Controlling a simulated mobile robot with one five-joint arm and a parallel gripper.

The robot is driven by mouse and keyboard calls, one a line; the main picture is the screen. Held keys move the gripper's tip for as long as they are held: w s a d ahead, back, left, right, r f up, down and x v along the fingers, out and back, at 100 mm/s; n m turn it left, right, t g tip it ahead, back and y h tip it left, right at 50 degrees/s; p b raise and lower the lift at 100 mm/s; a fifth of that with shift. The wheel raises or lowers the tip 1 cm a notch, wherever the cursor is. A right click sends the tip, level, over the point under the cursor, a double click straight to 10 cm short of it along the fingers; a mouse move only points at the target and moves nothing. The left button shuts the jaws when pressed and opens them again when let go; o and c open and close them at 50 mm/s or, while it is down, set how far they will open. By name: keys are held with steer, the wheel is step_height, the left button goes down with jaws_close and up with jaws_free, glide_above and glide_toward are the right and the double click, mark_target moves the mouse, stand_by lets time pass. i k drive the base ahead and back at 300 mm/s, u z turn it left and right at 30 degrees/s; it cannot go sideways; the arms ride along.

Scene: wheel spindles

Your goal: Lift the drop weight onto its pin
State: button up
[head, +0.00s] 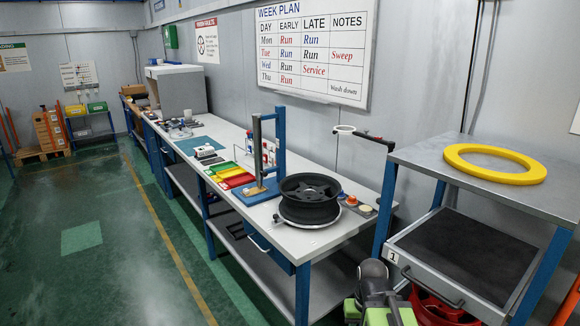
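A stand with a blue base plate (243,196) and tall grey and blue uprights (279,145) stands on the long workbench. A small tan piece (256,190) lies on its base. I cannot tell which part is the drop weight, and its pin is too small to make out. My arm, dark grey with green parts, shows at the bottom edge, right of the bench's near end and low in front of the shelf unit. My gripper's fingertips cannot be made out, and I see nothing held.
A black wheel rim (310,195) sits on a round plate at the bench's near end, beside small round parts (358,205). Coloured trays (231,176) lie beyond the stand. A shelf unit (480,171) at right carries a yellow ring (495,164). The floor at left is clear.

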mark_target(265, 174)
steer(key=u, duration=0.8)
steer(key=i, duration=2.2)
steer(key=u, duration=0.75)
